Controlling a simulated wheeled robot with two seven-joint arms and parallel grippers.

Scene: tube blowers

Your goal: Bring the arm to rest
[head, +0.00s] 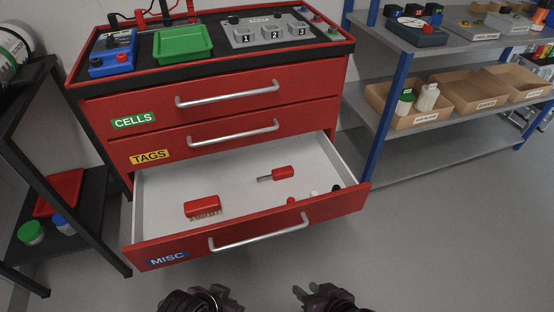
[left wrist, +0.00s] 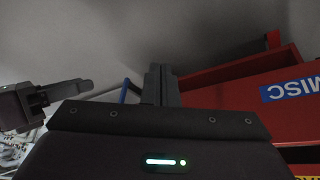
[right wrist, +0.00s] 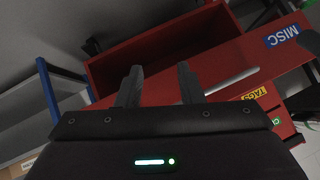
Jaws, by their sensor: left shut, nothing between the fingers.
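My left gripper (head: 214,291) shows at the bottom edge of the head view, in front of the open drawer. In the left wrist view its fingers (left wrist: 160,85) are together with nothing between them. My right gripper (head: 312,291) is beside it to the right, also low in the head view. In the right wrist view its fingers (right wrist: 158,83) stand apart with nothing between them. Both grippers are apart from the red cabinet (head: 215,112). Most of both arms is out of the head view.
The MISC drawer (head: 240,234) is pulled out and holds a red brush (head: 202,206), a red-handled tool (head: 282,173) and small items. Shelving (head: 455,138) with cardboard boxes stands right, a dark rack (head: 60,200) left. The floor at right (head: 450,240) is clear.

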